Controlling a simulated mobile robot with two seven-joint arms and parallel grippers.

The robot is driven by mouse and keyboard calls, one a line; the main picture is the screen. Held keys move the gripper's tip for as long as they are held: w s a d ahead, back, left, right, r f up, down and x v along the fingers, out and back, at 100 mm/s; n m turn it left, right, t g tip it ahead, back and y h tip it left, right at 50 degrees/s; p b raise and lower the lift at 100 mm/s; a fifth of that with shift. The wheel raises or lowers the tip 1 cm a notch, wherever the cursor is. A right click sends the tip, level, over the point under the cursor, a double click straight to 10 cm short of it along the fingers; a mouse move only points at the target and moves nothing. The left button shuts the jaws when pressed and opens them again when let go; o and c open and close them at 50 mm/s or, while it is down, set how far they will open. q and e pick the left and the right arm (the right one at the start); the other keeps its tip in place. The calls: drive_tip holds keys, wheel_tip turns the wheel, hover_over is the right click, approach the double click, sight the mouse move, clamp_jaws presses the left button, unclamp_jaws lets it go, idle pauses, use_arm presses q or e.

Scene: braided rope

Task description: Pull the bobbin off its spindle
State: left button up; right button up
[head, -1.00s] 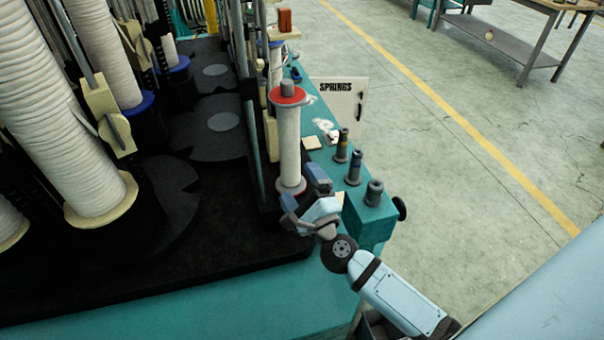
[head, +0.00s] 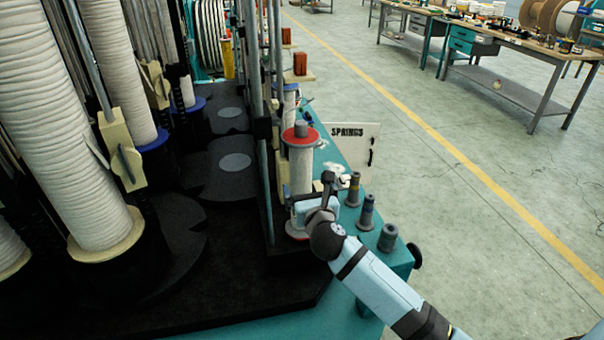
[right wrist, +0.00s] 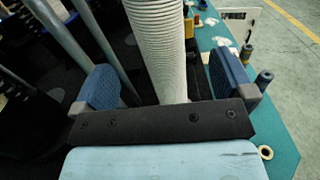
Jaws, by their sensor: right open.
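The bobbin (head: 301,168) is white with a red top flange and a grey spindle tip above it. It stands upright at the edge of the black machine bed. My right gripper (head: 311,194) is at its lower part. In the right wrist view, the ridged white wound bobbin (right wrist: 160,40) stands between the two blue finger pads of my right gripper (right wrist: 166,80). The jaws are open, with gaps visible on both sides. The gripper and wrist hide part of the bobbin's lower end in the head view. My left gripper is out of view.
Metal rods (head: 267,120) stand close left of the bobbin. Several grey-topped posts (head: 367,212) stand on the teal bench to the right. A SPRINGS board (head: 352,143) is behind. Larger white bobbins (head: 85,170) fill the left. The floor at right is open.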

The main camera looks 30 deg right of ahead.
sight(301, 171)
drive_tip(key=x, duration=0.7)
drive_tip(key=shift+w, duration=0.3)
drive_tip(key=c, duration=1.4)
drive_tip(key=o, duration=0.5)
drive_tip(key=shift+r, duration=0.1)
drive_tip(key=shift+c, duration=1.3)
